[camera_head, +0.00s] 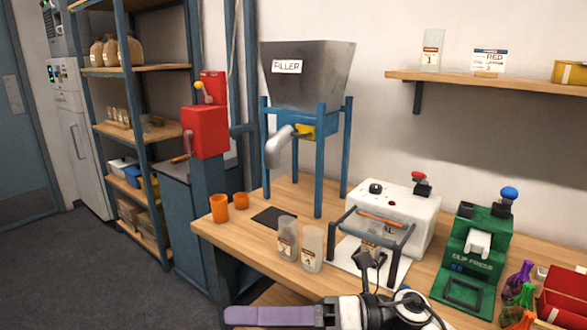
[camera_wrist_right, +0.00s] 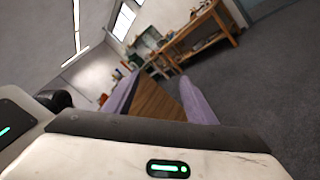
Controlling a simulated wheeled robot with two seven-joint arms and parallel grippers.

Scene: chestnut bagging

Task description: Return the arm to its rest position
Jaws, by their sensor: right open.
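My right gripper (camera_head: 236,316) reaches in along the bottom edge of the head view, pointing left, with a purple finger and a dark wrist. It is in front of the workbench (camera_head: 225,240). In the right wrist view its two purple fingers (camera_wrist_right: 160,82) stand apart, with nothing visibly held between them. A brown wooden surface shows between the fingers; I cannot tell how far off it is. My left gripper is not in view.
The bench carries the filler hopper (camera_head: 308,85), two clear labelled bags (camera_head: 311,250), orange cups (camera_head: 219,208), a white sealer (camera_head: 407,222) and a green clip press (camera_head: 478,250). Shelving (camera_head: 150,67) stands left. The grey floor (camera_head: 85,270) at front left is clear.

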